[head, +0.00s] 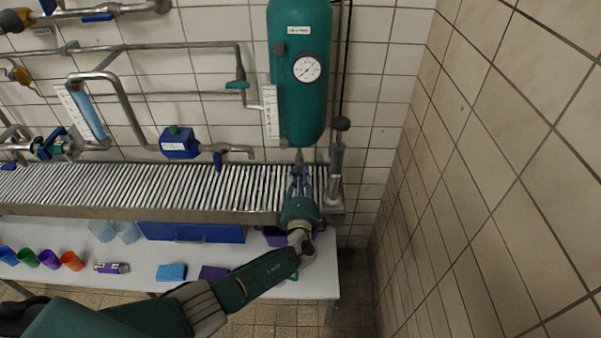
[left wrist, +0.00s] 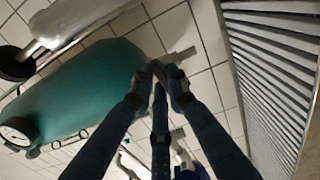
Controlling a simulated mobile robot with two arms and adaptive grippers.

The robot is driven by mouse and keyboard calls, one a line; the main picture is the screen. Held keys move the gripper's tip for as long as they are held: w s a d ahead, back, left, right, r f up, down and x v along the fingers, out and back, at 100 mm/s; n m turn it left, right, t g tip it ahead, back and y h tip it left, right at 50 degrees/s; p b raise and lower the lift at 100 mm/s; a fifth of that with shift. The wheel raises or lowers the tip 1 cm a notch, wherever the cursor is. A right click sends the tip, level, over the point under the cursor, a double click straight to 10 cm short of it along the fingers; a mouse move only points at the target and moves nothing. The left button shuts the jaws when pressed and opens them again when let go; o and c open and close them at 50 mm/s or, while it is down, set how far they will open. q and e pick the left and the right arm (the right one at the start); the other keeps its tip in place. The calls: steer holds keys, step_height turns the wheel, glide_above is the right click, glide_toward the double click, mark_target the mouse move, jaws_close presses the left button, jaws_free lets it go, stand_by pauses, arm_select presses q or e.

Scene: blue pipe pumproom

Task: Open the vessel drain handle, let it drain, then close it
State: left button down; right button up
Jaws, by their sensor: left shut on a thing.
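The green vessel (head: 303,110) hangs on the tiled wall with a round gauge and a label. It also fills the left part of the left wrist view (left wrist: 80,95). My left gripper (head: 299,172) points up at the vessel's bottom end, in front of the grating. In the left wrist view its blue fingers (left wrist: 160,82) close together on the small grey drain handle (left wrist: 158,68) at the vessel's tip. The fingers hide much of the handle, so its angle is unclear. No liquid is seen flowing. My right gripper is not in view.
A slatted metal grating (head: 130,190) runs below the vessel. A grey pump-like cylinder (head: 336,165) stands close to the right of my left gripper. The tiled side wall (head: 490,150) bounds the right.

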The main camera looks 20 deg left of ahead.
arm_select(q)
steer(key=shift+f+m, duration=0.1)
steer(key=shift+m, duration=0.4)
steer(key=shift+s, duration=0.1)
steer(key=c, duration=1.7)
jaws_free()
steer(key=shift+s, duration=0.1)
steer(key=v, duration=1.1)
steer(key=shift+s+d, duration=0.15)
steer(key=shift+s, duration=0.2)
